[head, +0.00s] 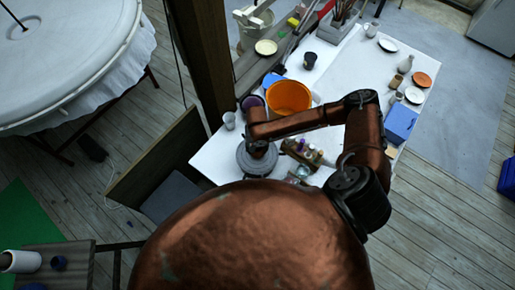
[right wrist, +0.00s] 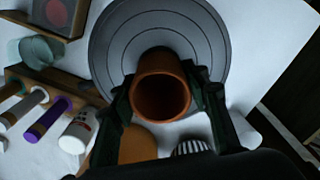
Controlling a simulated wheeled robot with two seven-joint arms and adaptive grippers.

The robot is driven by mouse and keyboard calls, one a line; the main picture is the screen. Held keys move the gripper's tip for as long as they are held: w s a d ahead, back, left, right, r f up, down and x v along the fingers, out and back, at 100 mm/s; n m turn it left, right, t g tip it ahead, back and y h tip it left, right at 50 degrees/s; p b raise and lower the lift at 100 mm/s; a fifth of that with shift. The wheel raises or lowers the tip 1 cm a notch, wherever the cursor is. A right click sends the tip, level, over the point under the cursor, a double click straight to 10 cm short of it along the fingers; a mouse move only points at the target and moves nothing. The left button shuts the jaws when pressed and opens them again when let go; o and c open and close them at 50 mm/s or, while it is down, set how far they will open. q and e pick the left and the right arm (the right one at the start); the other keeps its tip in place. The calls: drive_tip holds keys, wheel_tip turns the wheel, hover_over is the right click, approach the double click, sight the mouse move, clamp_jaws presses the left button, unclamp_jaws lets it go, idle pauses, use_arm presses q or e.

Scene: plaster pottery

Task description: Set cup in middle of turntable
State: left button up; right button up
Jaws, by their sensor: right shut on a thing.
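The grey turntable (head: 246,166) stands on the white table, near its left corner. In the right wrist view the turntable (right wrist: 112,45) shows ring grooves on its round top. My right gripper (head: 260,148) is over the turntable in the head view. In the right wrist view its two fingers are shut on a terracotta cup (right wrist: 162,92), one on each side. The cup's open mouth faces the camera, and it overlaps the near half of the disc. I cannot tell whether its base touches the disc. The cup is hidden in the head view. My left gripper is not in view.
A wooden rack with several bottles (head: 304,152) stands just right of the turntable. An orange bucket (head: 288,96) is behind it, and a small grey cup (head: 229,121) is at the left edge. A blue box (head: 400,122) lies on the right side. The white table (head: 210,160) is clear left of the turntable.

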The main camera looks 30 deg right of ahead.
sight(257, 146)
drive_tip(key=shift+s+f, duration=0.1)
drive_tip(key=shift+f, duration=0.15)
drive_tip(key=o, duration=1.2)
drive_tip(key=shift+o, duration=0.2)
wheel_tip(257, 146, up, 13)
drive_tip(key=shift+f+b, duration=0.15)
drive_tip(key=shift+b, duration=0.45)
